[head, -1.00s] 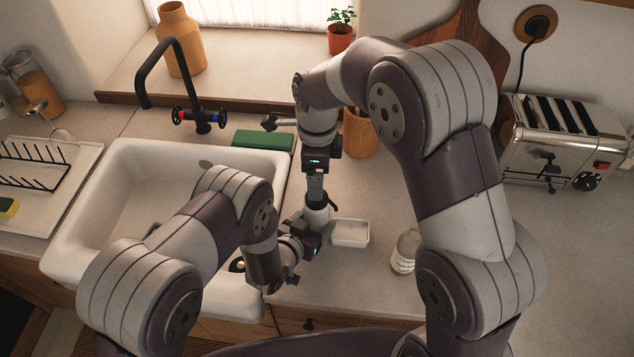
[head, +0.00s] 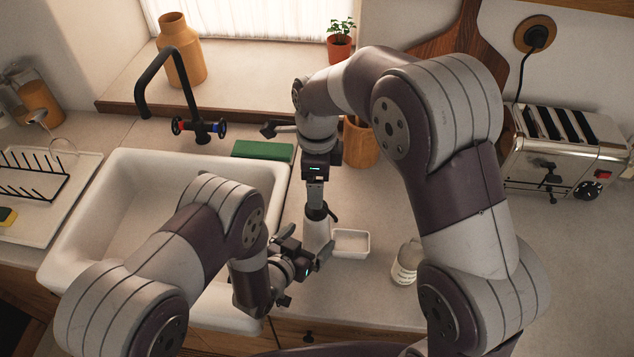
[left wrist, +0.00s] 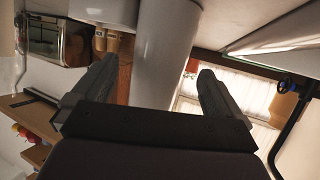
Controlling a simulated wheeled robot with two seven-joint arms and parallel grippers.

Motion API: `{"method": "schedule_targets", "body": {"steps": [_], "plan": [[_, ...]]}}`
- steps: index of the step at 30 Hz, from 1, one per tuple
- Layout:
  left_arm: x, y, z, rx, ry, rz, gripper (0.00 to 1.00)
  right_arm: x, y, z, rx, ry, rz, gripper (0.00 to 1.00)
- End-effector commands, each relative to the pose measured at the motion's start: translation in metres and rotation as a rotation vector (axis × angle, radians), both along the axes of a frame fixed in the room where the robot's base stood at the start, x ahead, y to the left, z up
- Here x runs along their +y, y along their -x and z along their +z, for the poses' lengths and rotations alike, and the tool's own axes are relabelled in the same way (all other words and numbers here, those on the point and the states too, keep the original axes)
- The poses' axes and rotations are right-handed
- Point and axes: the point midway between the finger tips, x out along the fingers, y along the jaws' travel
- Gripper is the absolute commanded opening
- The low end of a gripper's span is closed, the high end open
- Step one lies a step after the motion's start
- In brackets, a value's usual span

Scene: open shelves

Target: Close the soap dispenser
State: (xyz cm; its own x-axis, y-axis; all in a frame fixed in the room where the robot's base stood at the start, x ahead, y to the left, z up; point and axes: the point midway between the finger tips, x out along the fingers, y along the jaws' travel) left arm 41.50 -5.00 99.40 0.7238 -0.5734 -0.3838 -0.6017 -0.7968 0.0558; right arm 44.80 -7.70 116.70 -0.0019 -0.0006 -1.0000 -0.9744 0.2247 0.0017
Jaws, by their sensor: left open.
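The soap dispenser (head: 316,234) is a white bottle with a dark top (head: 316,213), standing upright on the counter just right of the sink. My left gripper (head: 309,247) is low at the bottle's near side with its jaws open. In the left wrist view, a white cylinder, apparently the bottle (left wrist: 163,52), shows between the two spread fingers (left wrist: 157,70), with room on both sides. My right gripper (head: 315,192) points down from above, its fingertips at the dark top. Whether it grips the top cannot be told.
A toaster (head: 565,150) stands at the right.

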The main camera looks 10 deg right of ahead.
Motion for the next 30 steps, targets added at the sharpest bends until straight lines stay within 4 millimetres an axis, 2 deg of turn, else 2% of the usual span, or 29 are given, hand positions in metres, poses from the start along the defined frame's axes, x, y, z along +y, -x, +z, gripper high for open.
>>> {"method": "schedule_targets", "body": {"steps": [6,12,17,30], "plan": [[0.03,0.037,0.017,0.001,-0.001,0.001,1.0,0.0,0.0,-0.011,0.0,0.0,0.0,0.82],[0.048,0.06,0.03,0.001,-0.001,0.0,1.0,0.0,0.0,-0.015,0.0,0.0,0.0,0.82],[0.052,0.066,0.034,0.0,-0.001,-0.001,1.0,0.0,0.0,-0.015,0.0,0.0,0.0,0.82],[0.052,0.066,0.034,0.0,-0.001,-0.001,1.0,0.0,0.0,-0.015,0.0,0.0,0.0,0.82]]}}
